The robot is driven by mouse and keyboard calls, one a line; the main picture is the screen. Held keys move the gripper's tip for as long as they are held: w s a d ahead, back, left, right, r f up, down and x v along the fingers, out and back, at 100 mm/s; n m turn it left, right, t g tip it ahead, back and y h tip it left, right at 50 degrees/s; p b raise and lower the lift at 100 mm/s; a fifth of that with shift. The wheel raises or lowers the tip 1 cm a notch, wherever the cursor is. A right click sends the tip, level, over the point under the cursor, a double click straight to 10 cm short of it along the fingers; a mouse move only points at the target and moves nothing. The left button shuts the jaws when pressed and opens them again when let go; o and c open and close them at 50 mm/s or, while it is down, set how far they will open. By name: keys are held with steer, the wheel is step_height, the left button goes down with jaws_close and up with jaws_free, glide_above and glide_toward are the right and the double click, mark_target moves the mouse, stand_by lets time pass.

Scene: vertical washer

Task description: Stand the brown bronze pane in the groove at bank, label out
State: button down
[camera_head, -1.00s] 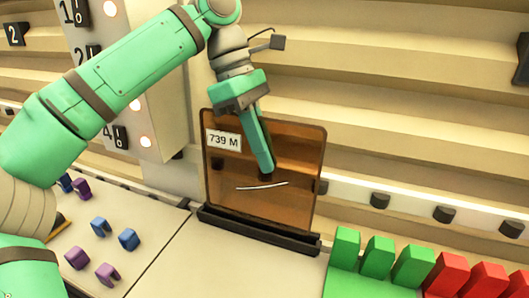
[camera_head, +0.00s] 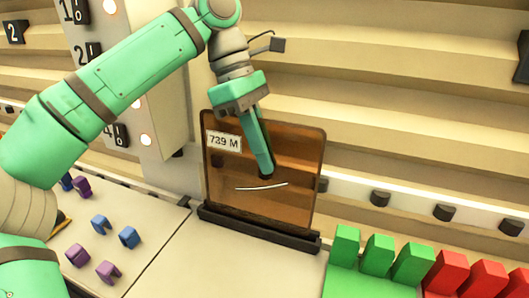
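The brown bronze pane (camera_head: 295,195) stands nearly upright, its lower edge at a long dark holder (camera_head: 255,229). How deep it sits in the groove is not clear. Its white label "739 M" (camera_head: 224,140) is at its upper left and faces the camera. A thin pale curved line marks its lower middle. My gripper (camera_head: 265,174) points down over the pane's top edge, with its dark tips in front of the pane's middle as seen here. Only one finger shows clearly, so its opening and any contact with the pane cannot be made out.
Several purple and blue clips (camera_head: 101,225) lie on the pale surface at left. Green blocks (camera_head: 378,255) and red blocks (camera_head: 487,279) line the lower right. A numbered panel with lights (camera_head: 145,140) stands behind at left. The pale surface before the holder is clear.

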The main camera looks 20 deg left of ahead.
steer(key=shift+f, duration=0.1)
steer(key=c, duration=1.9)
jaws_free()
steer(key=shift+w+r, duration=0.1)
steer(key=shift+r, duration=0.15)
steer(key=shift+v, duration=3.75)
steer(key=shift+a, duration=0.15)
